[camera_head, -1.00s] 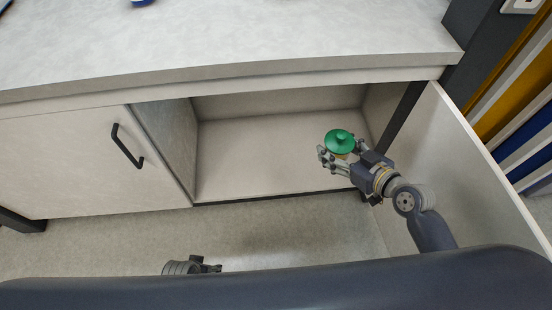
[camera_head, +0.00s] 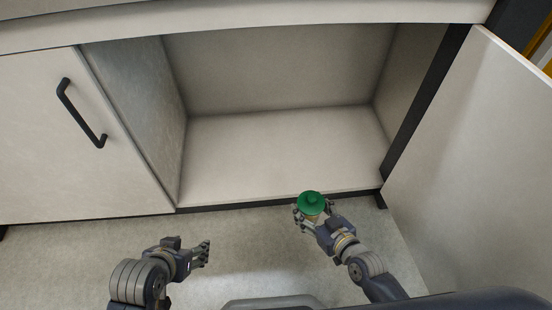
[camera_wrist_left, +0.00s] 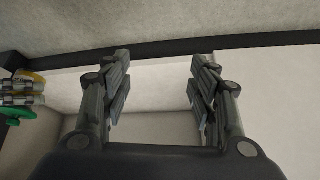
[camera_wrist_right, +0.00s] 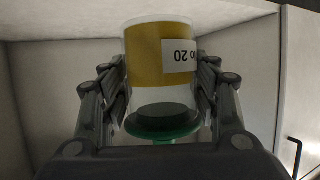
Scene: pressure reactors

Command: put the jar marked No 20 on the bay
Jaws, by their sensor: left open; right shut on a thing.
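The jar marked No 20 has a green lid (camera_head: 311,202) and a yellow band with a white label. In the right wrist view the jar (camera_wrist_right: 158,55) appears upside down, and the label reads "o 20", its start hidden around the curve. My right gripper (camera_head: 312,216) is shut on the jar and holds it upright by the front edge of the open cabinet compartment (camera_head: 280,150). My left gripper (camera_head: 205,252) is open and empty, in front of the compartment's left part. The green lid also shows at the left wrist view's left edge (camera_wrist_left: 15,116).
The compartment is empty, with a bare floor and side walls. Its open door (camera_head: 475,160) stands at the right. A closed door with a black handle (camera_head: 82,113) is at the left. The counter edge (camera_head: 250,22) runs above. The room floor in front is clear.

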